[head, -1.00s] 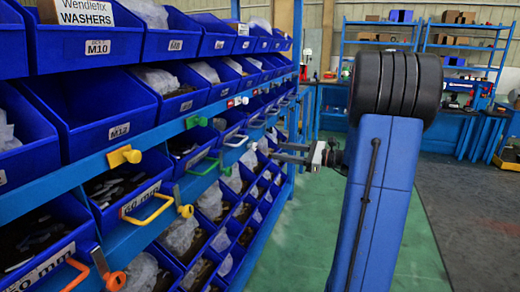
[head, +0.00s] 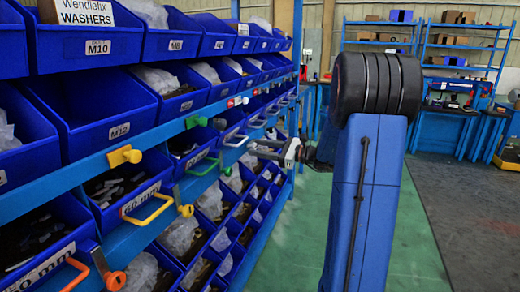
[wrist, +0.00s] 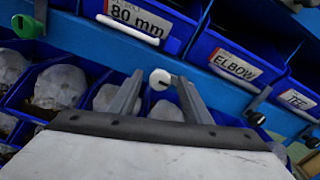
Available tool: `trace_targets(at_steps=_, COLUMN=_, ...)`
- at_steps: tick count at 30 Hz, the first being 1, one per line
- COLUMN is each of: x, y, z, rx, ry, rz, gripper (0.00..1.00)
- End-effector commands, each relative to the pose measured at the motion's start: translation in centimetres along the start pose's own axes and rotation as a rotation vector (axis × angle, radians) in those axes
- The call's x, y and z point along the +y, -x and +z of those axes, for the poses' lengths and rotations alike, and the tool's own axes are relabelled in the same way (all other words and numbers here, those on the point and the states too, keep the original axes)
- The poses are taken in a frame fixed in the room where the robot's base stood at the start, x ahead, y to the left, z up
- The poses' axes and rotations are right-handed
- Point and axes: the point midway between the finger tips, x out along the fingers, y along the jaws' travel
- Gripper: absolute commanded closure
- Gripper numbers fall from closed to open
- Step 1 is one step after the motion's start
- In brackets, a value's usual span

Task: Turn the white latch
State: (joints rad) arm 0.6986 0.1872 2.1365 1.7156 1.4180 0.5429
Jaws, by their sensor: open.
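The white latch (wrist: 160,79) shows in the wrist view as a small round white knob with a dark mark, on the blue rail below the drawer marked 80 mm. My gripper (wrist: 159,82) is open, with one finger to each side of the knob in the picture. I cannot tell how far the fingertips stand from it, and no contact is visible. In the head view my gripper (head: 252,148) reaches left to the rack's lower rail. The latch is too small and crowded to make out there.
A green latch (wrist: 22,25) sits left along the rail; a yellow latch (head: 186,211) is nearer. Drawer handles, such as the yellow one (head: 148,212), stick out. Blue bins (head: 70,135) fill the rack. The green floor (head: 290,245) beside it is clear.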

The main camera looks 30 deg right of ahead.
Motion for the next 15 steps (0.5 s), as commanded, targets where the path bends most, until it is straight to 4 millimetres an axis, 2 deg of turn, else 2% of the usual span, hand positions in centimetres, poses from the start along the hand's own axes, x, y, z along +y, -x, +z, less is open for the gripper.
trace_targets(at_steps=1, x=0.00, y=0.01, z=0.00, rx=0.000, ry=0.000, rz=0.000, gripper=0.56)
trace_targets(at_steps=2, x=0.00, y=0.01, z=0.00, rx=0.000, ry=0.000, rz=0.000, gripper=0.60)
trace_targets(at_steps=6, x=0.01, y=0.02, z=0.01, rx=0.000, ry=0.000, rz=0.000, gripper=0.94)
trace_targets(at_steps=7, x=0.01, y=0.02, z=0.01, rx=0.000, ry=0.000, rz=0.000, gripper=0.97)
trace_targets(at_steps=15, x=0.01, y=0.02, z=0.01, rx=0.000, ry=0.020, rz=0.000, gripper=0.97)
